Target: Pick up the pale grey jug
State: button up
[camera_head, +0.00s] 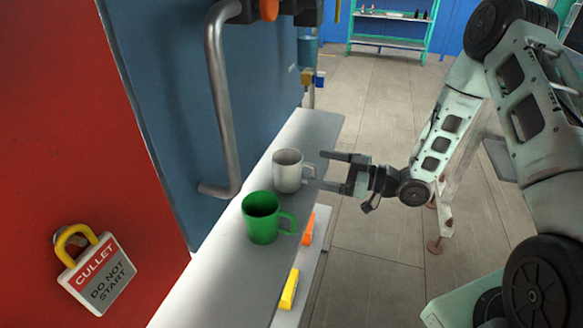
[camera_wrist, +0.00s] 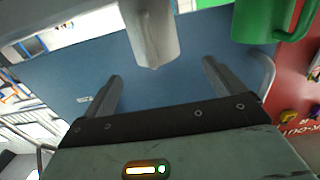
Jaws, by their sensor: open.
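The pale grey jug (camera_head: 287,171) stands upright on a narrow pale ledge (camera_head: 318,130), its handle on the right, toward my gripper. My gripper (camera_head: 323,170) is open and empty just right of the jug, with its fingers pointing left at the handle. In the wrist view the jug (camera_wrist: 152,32) hangs from the top, as the picture is upside down, and lies sideways between the lines of the two open fingers (camera_wrist: 161,68). I cannot tell whether the fingertips reach beside the handle. The jug's far side is hidden.
A green mug (camera_head: 262,218) stands on the ledge in front of the grey jug; it also shows in the wrist view (camera_wrist: 268,22). A blue panel with a metal handle (camera_head: 219,100) rises behind the ledge. Open floor (camera_head: 375,225) lies to the right.

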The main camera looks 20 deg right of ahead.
aim_at(302, 163)
jog(key=p+x, duration=0.3)
jog(key=x, duration=0.3)
jog(key=shift+w+a, duration=0.1)
jog(key=shift+w, duration=0.3)
jog(key=shift+w+a+f, duration=0.15)
jog(key=shift+w+a, duration=0.1)
jog(key=c, duration=1.1)
